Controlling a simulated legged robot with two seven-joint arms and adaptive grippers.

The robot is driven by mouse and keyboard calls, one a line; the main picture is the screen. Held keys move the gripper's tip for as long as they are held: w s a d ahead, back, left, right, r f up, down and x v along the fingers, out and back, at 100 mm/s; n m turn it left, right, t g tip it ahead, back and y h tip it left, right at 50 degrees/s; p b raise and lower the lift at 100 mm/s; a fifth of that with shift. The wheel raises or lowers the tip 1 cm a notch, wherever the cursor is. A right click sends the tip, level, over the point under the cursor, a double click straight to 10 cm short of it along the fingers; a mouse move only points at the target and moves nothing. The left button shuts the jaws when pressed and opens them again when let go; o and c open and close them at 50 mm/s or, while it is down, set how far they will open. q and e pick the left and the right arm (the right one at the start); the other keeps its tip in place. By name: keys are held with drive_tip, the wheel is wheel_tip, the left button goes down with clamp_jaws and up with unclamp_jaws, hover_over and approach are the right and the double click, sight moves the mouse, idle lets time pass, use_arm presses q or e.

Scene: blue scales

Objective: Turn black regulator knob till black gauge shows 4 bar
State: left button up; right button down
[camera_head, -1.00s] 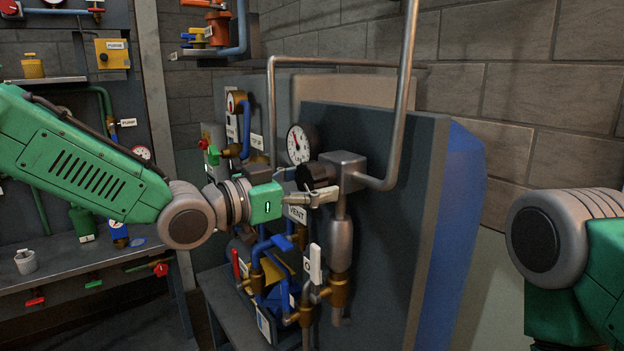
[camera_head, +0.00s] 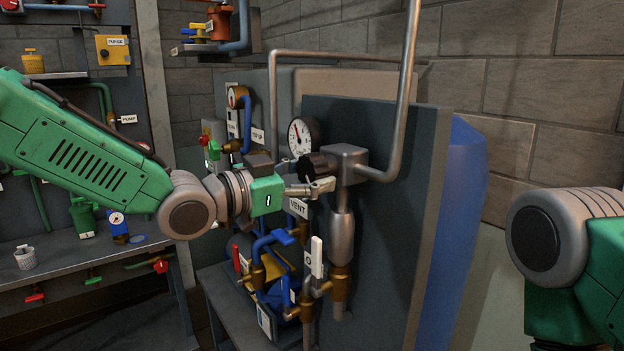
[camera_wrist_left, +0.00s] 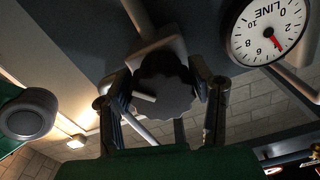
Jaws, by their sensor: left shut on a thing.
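The black regulator knob (camera_head: 314,165) sticks out of a grey metal block on the dark panel. In the left wrist view the knob (camera_wrist_left: 165,86) is a ribbed black disc with a pale bar mark. My left gripper (camera_head: 307,177) has its fingers on either side of the knob and is shut on it. The black-rimmed gauge (camera_head: 303,138) is just behind and left of the block. In the left wrist view the gauge (camera_wrist_left: 268,30) appears inverted, reads LINE, and its red needle points lower right, around mid-scale. My right gripper is out of frame.
A grey pipe (camera_head: 406,95) runs up from the block. Below are a VENT label (camera_head: 297,207), a white lever (camera_head: 316,257) and blue pipes. My right arm is at the right edge, away from the panel.

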use_arm(q)
drive_tip(key=o, duration=1.2)
drive_tip(key=shift+w, duration=0.15)
drive_tip(key=shift+c, duration=0.2)
drive_tip(key=shift+a, duration=0.15)
drive_tip(key=v, duration=1.2)
drive_tip(key=shift+f, duration=0.2)
